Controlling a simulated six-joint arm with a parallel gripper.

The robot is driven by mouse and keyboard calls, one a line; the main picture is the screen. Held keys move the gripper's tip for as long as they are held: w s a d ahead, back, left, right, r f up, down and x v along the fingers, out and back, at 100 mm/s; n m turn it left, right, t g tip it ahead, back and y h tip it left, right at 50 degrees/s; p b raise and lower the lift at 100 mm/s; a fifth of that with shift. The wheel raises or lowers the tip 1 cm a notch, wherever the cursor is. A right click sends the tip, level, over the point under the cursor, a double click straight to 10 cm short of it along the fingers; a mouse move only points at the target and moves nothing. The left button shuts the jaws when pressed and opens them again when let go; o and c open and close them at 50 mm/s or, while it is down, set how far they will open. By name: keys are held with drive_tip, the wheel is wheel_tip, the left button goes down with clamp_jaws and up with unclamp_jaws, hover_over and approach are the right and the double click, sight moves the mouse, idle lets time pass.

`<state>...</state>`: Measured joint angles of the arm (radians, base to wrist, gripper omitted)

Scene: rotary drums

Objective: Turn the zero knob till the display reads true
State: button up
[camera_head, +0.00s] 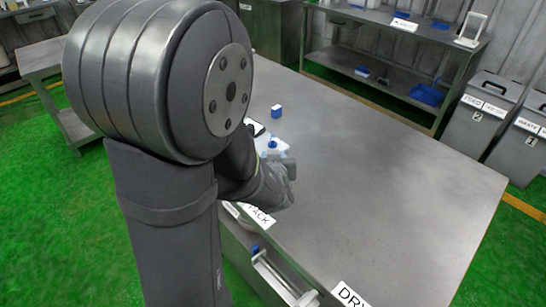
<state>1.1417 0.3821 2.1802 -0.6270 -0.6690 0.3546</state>
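My gripper (289,168) is over the left part of the grey table, seen from behind my arm. Its fingers are small and partly hidden, so I cannot tell whether it is open or shut. A white item with a blue top (272,143) is just beyond the gripper, partly covered by it; I cannot tell whether they touch. A dark flat item with a pale edge (256,127) lies behind my arm and is mostly hidden. I cannot make out the zero knob or any display reading.
The grey table (400,190) is mostly bare to the right. A small blue-and-white box (276,111) stands farther back. Labels PACK (259,214) and DRY (349,295) sit on the near edge, above a pale rail (283,280). Grey bins (478,115) stand at right.

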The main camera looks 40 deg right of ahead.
drive_tip(key=w+d+g, duration=0.2)
drive_tip(key=d+g, duration=0.2)
drive_tip(key=d, duration=0.7)
wheel_tip(320, 180, up, 12)
drive_tip(key=g+y, duration=0.6)
drive_tip(key=y, duration=0.3)
hover_over(273, 137)
wheel_tip(273, 137, down, 17)
drive_tip(key=shift+w, duration=0.1)
drive_tip(key=shift+c, duration=0.4)
clamp_jaws()
